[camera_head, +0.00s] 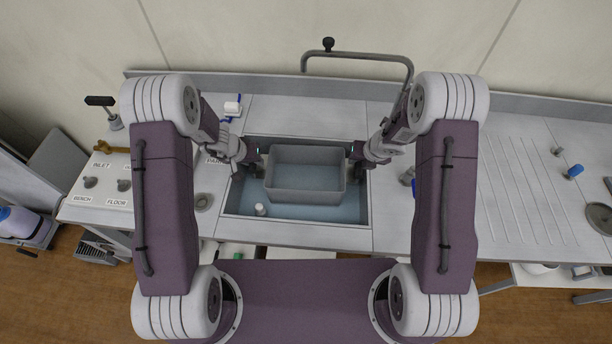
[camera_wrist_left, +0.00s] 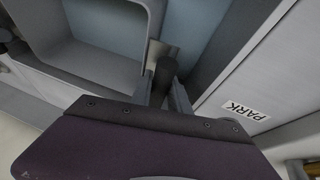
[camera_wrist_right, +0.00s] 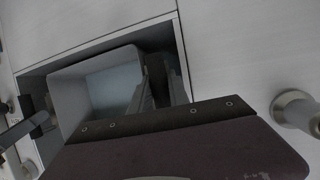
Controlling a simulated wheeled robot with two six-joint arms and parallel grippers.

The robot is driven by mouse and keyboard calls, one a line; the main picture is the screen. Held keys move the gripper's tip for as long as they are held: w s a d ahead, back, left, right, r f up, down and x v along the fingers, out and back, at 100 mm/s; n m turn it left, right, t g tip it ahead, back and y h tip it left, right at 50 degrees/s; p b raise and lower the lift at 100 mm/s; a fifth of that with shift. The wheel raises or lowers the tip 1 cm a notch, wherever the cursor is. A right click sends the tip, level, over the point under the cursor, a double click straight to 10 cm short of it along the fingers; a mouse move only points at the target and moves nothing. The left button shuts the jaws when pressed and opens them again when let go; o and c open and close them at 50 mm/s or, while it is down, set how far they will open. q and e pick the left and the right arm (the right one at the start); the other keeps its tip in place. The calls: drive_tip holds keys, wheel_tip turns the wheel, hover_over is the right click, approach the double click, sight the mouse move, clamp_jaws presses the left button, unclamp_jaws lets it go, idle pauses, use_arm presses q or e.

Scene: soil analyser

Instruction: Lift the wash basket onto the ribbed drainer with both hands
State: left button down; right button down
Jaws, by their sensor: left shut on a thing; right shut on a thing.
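The wash basket (camera_head: 306,190) is a grey open box inside the sink (camera_head: 300,213) in the middle of the bench. My left gripper (camera_head: 257,163) is shut on its left side, and my right gripper (camera_head: 353,160) is shut on its right side. The left wrist view shows the basket (camera_wrist_left: 112,62) beside my left fingers (camera_wrist_left: 164,80), which close around a dark handle. The right wrist view shows the basket (camera_wrist_right: 75,92) beside my right fingers (camera_wrist_right: 160,85), where the grip is dim. The ribbed drainer (camera_head: 525,190) is the grooved surface to the right of the sink.
A tap (camera_head: 360,57) arches behind the sink. A white cylinder (camera_head: 260,209) stands at the sink's front left. A blue-capped item (camera_head: 574,171) and a round grey dish (camera_head: 600,218) lie at the drainer's right. A panel with knobs (camera_head: 103,181) is at left.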

use_arm(q)
drive_tip(key=shift+r, duration=0.15)
use_arm(e)
drive_tip(key=shift+r, duration=0.15)
idle(0.4)
